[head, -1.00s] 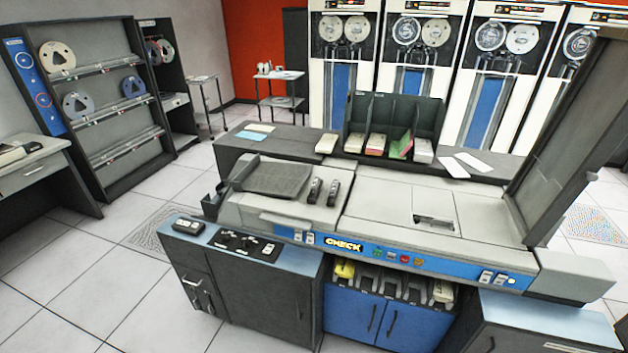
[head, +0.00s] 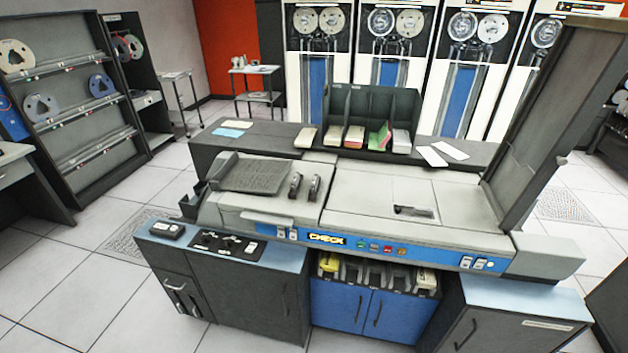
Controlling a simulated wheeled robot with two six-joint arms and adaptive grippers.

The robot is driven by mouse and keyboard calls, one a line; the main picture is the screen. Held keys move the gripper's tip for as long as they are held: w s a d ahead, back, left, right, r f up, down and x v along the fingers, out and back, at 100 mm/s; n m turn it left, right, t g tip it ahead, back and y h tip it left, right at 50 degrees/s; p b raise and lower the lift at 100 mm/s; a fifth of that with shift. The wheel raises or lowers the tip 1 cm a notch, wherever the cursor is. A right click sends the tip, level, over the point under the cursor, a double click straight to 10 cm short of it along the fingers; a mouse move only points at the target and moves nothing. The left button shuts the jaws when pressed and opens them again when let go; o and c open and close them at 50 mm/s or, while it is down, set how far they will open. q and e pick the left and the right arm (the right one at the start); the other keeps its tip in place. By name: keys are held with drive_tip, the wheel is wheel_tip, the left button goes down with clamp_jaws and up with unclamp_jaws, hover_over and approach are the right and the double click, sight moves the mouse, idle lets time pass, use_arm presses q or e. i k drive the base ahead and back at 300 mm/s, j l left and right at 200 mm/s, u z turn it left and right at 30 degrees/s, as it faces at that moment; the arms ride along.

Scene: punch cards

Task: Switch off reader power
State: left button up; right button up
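The card reader (head: 375,200) stands in the middle of the head view, a light grey machine with a blue front strip. The strip carries a lit CHECK sign (head: 327,239) and a row of small coloured buttons (head: 380,249). A pair of white rocker switches (head: 473,263) sits near the strip's right end, beside a small round light (head: 489,266). The labels and switch positions are too small to read. Neither of my grippers is in view.
A dark raised lid (head: 556,110) stands at the reader's right. A dark control panel (head: 230,244) lies on the left cabinet top. A rack of card decks (head: 370,125) stands behind the reader. Tiled floor (head: 60,290) is clear at the front left.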

sight(480, 263)
drive_tip(key=z, duration=1.45)
